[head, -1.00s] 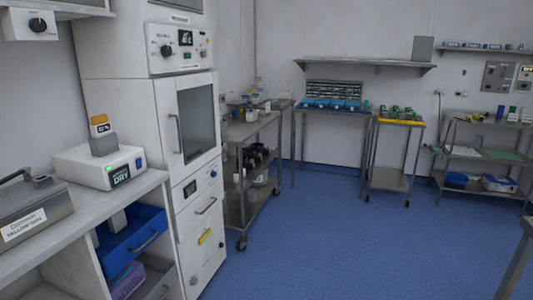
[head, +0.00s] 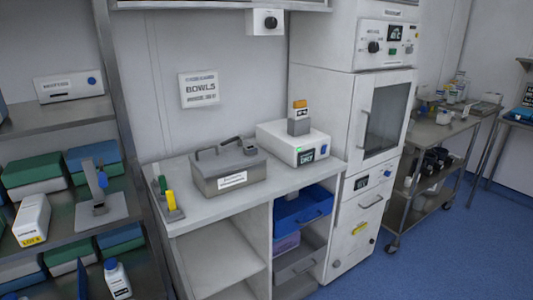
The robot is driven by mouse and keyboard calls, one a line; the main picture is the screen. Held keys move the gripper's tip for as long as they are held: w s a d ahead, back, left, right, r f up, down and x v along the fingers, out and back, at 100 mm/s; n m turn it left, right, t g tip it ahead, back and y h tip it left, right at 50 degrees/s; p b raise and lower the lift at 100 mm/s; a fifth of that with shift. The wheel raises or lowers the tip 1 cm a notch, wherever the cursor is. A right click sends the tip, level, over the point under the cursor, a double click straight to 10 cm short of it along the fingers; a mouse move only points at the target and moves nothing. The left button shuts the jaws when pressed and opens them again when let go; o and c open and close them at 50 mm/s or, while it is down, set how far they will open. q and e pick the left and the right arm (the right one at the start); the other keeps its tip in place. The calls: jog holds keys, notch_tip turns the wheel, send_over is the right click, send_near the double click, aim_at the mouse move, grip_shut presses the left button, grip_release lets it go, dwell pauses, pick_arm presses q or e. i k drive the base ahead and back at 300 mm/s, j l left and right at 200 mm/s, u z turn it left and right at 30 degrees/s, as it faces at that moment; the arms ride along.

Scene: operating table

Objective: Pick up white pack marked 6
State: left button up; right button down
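A white pack (head: 33,217) stands on the left shelf unit, near the left edge of the head view. It has dark print and a yellow label that seems to read "LOT 6", but the last character is too small to be sure. Neither of my grippers is in view.
The shelf (head: 90,222) also holds green and blue-lidded boxes (head: 30,170) and a grey stand (head: 101,205) right of the pack. A white bottle (head: 117,280) is below. A counter (head: 215,205) with a steel box (head: 228,173) lies right. Blue floor (head: 430,255) is clear.

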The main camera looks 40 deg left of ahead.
aim_at(31, 224)
jog(key=j+u, duration=0.55)
jog(key=u, duration=0.3)
jog(key=j+u, duration=0.4)
jog(key=l, duration=0.1)
